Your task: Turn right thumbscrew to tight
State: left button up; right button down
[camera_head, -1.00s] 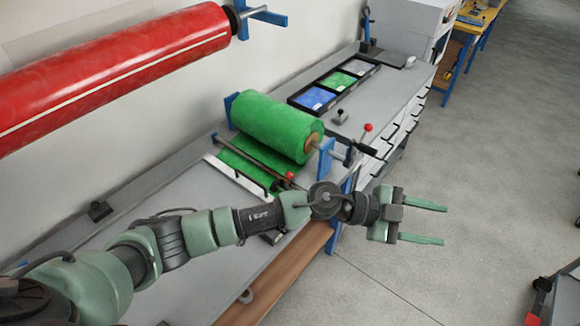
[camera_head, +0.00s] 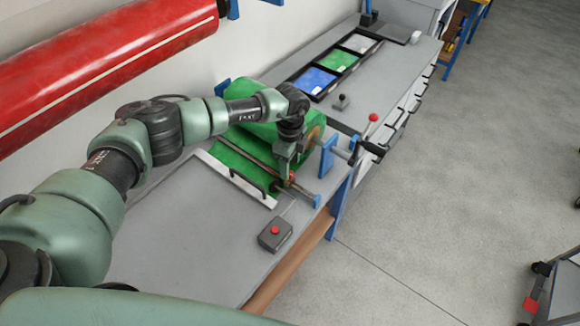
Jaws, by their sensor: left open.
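A small red knob (camera_head: 292,176) sits at the near right end of the dark bar across the green sheet; I take it to be the right thumbscrew, but its shape is too small to tell. My left gripper (camera_head: 286,178) points down at this knob, its open fingers close beside it. I cannot tell whether they touch or surround it. My wrist and arm hide part of the green roll (camera_head: 258,96) and the bar's far end, so no left thumbscrew shows. My right gripper is not in view.
A grey box with a red button (camera_head: 275,235) stands on the bench (camera_head: 180,250) near its front edge. A red-knobbed lever (camera_head: 373,117) rises beyond the roll's right end. A black tray (camera_head: 337,66) with coloured sheets lies behind. A red roll (camera_head: 100,65) hangs at upper left.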

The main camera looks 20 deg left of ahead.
pick_arm(q)
notch_tip(320, 180, down, 3)
jog(key=shift+w+f, duration=0.15)
jog(key=shift+f, duration=0.05)
jog(key=shift+c, duration=0.5)
jog(key=shift+a, duration=0.1)
grip_shut()
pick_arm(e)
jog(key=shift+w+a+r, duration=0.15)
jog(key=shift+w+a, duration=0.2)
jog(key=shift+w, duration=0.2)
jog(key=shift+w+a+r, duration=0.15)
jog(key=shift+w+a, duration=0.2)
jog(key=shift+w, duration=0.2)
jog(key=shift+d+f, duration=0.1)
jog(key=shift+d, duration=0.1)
